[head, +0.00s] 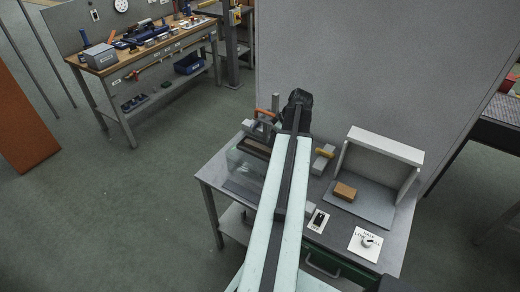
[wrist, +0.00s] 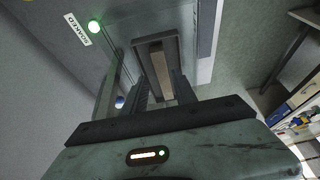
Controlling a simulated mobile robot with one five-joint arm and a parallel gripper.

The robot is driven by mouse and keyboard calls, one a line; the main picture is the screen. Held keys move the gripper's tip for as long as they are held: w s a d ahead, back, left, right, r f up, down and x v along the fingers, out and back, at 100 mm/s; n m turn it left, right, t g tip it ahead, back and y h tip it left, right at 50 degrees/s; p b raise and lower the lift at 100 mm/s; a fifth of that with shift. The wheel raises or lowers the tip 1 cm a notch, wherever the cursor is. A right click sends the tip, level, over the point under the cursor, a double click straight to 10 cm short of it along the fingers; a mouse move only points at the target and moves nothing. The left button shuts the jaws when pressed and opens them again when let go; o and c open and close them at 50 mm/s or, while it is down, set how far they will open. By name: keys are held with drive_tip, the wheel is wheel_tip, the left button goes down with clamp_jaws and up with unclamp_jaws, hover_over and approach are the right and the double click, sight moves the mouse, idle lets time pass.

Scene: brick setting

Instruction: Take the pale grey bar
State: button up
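In the wrist view a long pale greyish-tan bar (wrist: 160,68) lies in a dark brown channel. I cannot be sure that it is the pale grey bar. My gripper (wrist: 161,84) points at it with two dark fingers apart, one at each side of the bar's near end. I see no contact, and the gap in depth is unclear. In the head view my gripper's dark end (head: 297,112) is over the back of the grey bench, and my arm hides much of the middle.
Cards lie in front. A grey partition (head: 385,65) stands behind.

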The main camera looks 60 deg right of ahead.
sight(268, 150)
drive_tip(key=shift+b+x, duration=0.4)
drive_tip(key=shift+x, duration=0.55)
drive_tip(key=b+x, duration=0.5)
drive_tip(key=shift+s+a+f, duration=0.1)
drive_tip(key=shift+s+f, duration=0.05)
drive_tip(key=shift+s, duration=0.05)
drive_tip(key=shift+c, duration=0.3)
clamp_jaws()
